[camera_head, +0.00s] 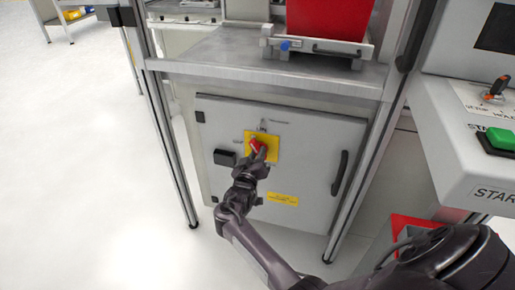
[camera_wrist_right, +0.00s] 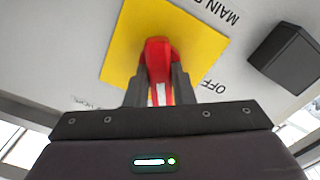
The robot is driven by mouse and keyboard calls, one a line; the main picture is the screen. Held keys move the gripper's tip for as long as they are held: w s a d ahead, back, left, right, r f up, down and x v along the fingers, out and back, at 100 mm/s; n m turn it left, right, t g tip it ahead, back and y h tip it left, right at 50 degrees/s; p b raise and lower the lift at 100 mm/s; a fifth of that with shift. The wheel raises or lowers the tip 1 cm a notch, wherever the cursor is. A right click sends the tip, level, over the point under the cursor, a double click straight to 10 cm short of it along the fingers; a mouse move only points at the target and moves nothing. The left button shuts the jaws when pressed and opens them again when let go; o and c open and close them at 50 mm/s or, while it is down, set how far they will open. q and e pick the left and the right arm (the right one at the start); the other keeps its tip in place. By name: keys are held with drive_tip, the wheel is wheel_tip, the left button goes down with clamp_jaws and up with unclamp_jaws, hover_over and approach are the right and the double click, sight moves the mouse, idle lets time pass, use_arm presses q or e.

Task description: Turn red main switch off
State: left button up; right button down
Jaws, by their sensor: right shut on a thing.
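The red main switch (camera_head: 256,146) sits on a yellow plate (camera_head: 274,143) on the grey cabinet door. My right gripper (camera_head: 257,157) is at the switch, its fingers on either side of the red handle. In the right wrist view, the red handle (camera_wrist_right: 158,60) is between the two dark fingers (camera_wrist_right: 158,88), which are shut on it. My left gripper is not in view.
A black block (camera_head: 225,158) is left of the switch, and a black door handle (camera_head: 340,172) is at the right. A metal worktop (camera_head: 230,62) with a red bin (camera_head: 325,18) is above. A control box with a green button (camera_head: 500,138) stands at the right. Open floor (camera_head: 90,160) lies left.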

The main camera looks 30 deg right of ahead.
drive_tip(key=shift+r+n+p, duration=0.2)
drive_tip(key=shift+n+p, duration=0.4)
drive_tip(key=shift+n, duration=0.3)
drive_tip(key=n+p, duration=0.1)
drive_tip(key=n, duration=0.2)
drive_tip(key=n+p, duration=0.2)
drive_tip(key=n, duration=0.2)
drive_tip(key=shift+w+f, duration=0.1)
drive_tip(key=shift+f, duration=0.1)
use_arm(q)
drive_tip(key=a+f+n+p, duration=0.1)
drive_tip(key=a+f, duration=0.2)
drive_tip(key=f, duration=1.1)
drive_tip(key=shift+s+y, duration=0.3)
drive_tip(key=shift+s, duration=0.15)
use_arm(e)
drive_tip(key=shift+a+f+n, duration=0.1)
drive_tip(key=shift+f+n, duration=0.05)
drive_tip(key=shift+n, duration=1.25)
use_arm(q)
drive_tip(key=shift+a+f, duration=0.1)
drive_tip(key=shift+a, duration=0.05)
use_arm(e)
drive_tip(key=c, duration=1.2)
unclamp_jaws()
drive_tip(key=shift+c, duration=0.2)
drive_tip(key=shift+a, duration=0.1)
